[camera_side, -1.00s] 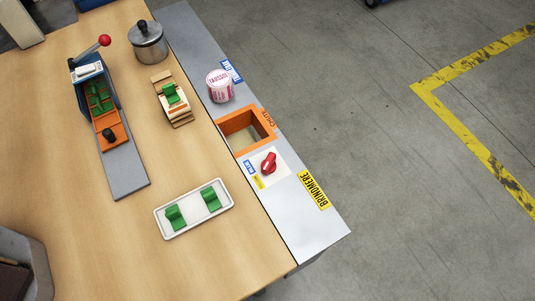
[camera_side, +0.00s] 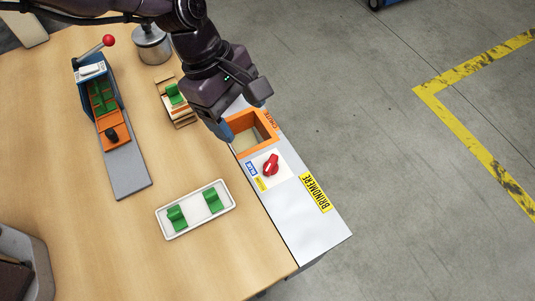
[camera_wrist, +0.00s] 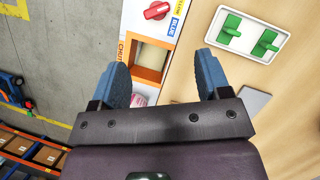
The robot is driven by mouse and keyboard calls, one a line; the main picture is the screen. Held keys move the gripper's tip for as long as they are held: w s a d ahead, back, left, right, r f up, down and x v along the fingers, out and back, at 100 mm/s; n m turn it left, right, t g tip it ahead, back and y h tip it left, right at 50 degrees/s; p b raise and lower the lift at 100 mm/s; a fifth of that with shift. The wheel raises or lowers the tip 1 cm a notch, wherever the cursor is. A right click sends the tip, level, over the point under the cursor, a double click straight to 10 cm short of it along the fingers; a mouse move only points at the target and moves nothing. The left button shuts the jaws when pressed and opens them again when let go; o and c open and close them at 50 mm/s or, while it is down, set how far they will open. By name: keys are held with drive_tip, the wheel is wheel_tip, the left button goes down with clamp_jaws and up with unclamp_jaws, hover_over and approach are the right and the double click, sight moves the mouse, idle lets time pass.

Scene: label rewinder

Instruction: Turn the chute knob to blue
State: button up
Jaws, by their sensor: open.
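The red chute knob (camera_side: 271,163) sits on a white plate on the grey strip, beside the orange-rimmed chute opening (camera_side: 240,147). A blue label (camera_side: 251,169) and a yellow label (camera_side: 261,184) lie at its left side. In the wrist view the knob (camera_wrist: 157,11) is at the top edge, and its handle lies roughly across, one end towards the yellow label (camera_wrist: 181,5) rather than the blue label (camera_wrist: 174,26). My gripper (camera_wrist: 162,60) is open and empty, its blue fingers apart over the chute area. It is clear of the knob.
A white tray (camera_side: 162,222) with two green pieces lies on the table below left. A blue and orange device with a red-balled lever (camera_side: 108,41), a wooden holder (camera_side: 185,122) and a metal pot (camera_side: 152,48) stand further left.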

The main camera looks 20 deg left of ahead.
sight(271, 162)
drive_tip(key=d+f, duration=0.1)
drive_tip(key=f, duration=0.3)
drive_tip(key=d+f+n, duration=0.1)
drive_tip(key=d+f, duration=0.1)
drive_tip(key=f, duration=0.1)
drive_tip(key=d+f+n, duration=0.1)
drive_tip(key=d+f, duration=0.1)
drive_tip(key=f, duration=0.2)
drive_tip(key=shift+s+d+f, duration=0.1)
drive_tip(key=shift+s+f, duration=0.25)
drive_tip(key=c, duration=0.9)
